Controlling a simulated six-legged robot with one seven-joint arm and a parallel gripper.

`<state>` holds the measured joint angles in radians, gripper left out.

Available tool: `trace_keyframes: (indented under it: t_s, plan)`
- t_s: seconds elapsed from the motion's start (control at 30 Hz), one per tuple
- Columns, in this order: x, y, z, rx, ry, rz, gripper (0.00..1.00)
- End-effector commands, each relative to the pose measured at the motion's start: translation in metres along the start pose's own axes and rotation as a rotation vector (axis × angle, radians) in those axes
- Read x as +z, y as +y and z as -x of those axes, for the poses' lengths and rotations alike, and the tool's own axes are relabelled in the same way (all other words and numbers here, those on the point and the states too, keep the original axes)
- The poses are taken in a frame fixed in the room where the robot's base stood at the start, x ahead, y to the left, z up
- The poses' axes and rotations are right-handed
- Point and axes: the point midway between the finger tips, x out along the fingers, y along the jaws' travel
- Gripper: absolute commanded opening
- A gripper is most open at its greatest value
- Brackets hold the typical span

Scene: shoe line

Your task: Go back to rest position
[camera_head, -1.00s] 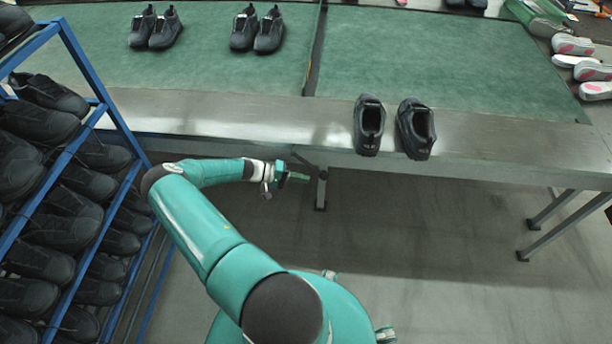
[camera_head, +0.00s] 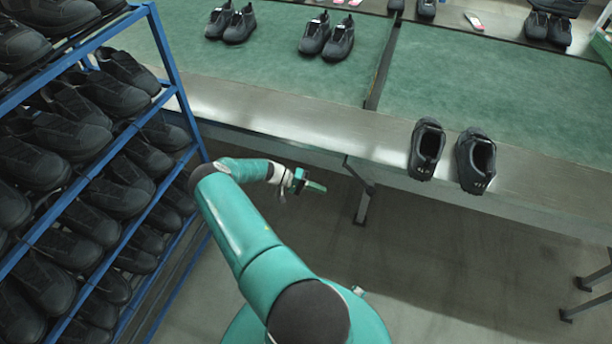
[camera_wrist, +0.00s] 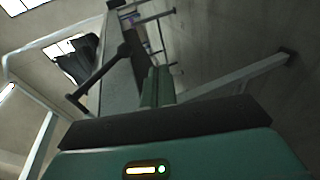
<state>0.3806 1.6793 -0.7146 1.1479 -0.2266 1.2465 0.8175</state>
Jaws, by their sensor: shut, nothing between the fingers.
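My gripper (camera_head: 314,186) is in the head view, in front of the metal table edge and lower than the tabletop. It is shut and empty, with its fingers pointing right. In the wrist view the shut fingers (camera_wrist: 157,86) show in the middle, with the table's underside and legs beyond. My green arm reaches from the bottom middle up to the left and then bends right. A pair of black shoes stands on the metal table edge, a left one (camera_head: 426,150) and a right one (camera_head: 475,161), to the right of my gripper and apart from it.
A blue rack (camera_head: 168,60) full of black shoes stands close on the left of my arm. The table (camera_head: 300,128) has a green surface with more shoe pairs (camera_head: 327,36) at the back. Table legs (camera_head: 362,200) stand near my gripper. The floor at lower right is clear.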

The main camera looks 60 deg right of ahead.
Motion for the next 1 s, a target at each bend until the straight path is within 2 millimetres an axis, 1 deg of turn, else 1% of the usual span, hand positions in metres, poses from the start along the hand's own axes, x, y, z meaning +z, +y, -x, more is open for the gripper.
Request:
trace_keyframes:
  t_s: [0.33, 0.4, 0.47, 0.57, 0.6, 0.67, 0.7, 0.77, 0.8, 0.87, 0.9, 1.0]
  plan:
    - [-0.001, 0.001, 0.002, -0.004, -0.001, 0.0, 0.0]
    - [-0.001, 0.005, 0.009, -0.02, -0.004, 0.001, 0.0]
    - [-0.002, 0.011, 0.021, -0.048, -0.008, 0.003, 0.0]
    - [-0.001, 0.028, 0.049, -0.118, -0.018, 0.012, 0.0]
    - [0.0, 0.035, 0.062, -0.154, -0.022, 0.018, 0.0]
    - [0.003, 0.047, 0.083, -0.208, -0.026, 0.031, 0.0]
    - [0.006, 0.055, 0.097, -0.244, -0.027, 0.04, 0.0]
    - [0.01, 0.068, 0.117, -0.298, -0.026, 0.056, 0.0]
    - [0.014, 0.076, 0.13, -0.334, -0.024, 0.068, 0.0]
    - [0.02, 0.088, 0.149, -0.388, -0.02, 0.086, 0.0]
    - [0.025, 0.097, 0.163, -0.425, -0.015, 0.101, 0.0]
    - [0.039, 0.118, 0.194, -0.515, 0.001, 0.137, 0.0]
